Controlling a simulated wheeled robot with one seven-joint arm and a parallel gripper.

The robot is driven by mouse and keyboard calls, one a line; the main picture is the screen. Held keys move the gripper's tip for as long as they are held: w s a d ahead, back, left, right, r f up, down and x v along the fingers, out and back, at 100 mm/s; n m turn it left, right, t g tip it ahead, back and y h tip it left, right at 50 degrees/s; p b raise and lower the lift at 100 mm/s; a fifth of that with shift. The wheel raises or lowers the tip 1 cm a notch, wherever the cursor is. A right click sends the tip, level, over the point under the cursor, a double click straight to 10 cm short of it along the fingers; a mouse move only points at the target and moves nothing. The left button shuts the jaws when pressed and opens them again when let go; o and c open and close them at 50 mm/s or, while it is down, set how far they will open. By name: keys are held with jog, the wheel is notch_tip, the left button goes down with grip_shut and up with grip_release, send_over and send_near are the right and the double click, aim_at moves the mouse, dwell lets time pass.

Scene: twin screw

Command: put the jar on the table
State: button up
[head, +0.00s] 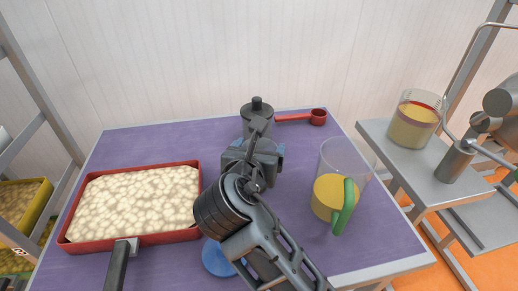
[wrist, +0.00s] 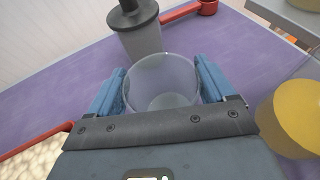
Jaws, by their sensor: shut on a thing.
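My gripper (head: 252,150) is over the middle of the purple-topped table (head: 150,144). In the wrist view its two blue fingers close on either side of a clear, empty-looking jar (wrist: 162,84). The jar is upright or nearly so, with its open rim showing. In the head view the gripper and arm hide the jar. I cannot tell whether its base touches the table.
A grey canister with a black lid (head: 257,110) and a red scoop (head: 317,117) stand behind the gripper. A clear jug with a green handle (head: 341,184) is at right. A red tray (head: 190,236) fills the left. A blue disc (head: 216,259) lies in front. A yellow-filled jar (head: 411,124) stands on the right-hand stand.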

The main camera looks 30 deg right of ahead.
jog(key=o, duration=1)
jog(key=v, duration=1.2)
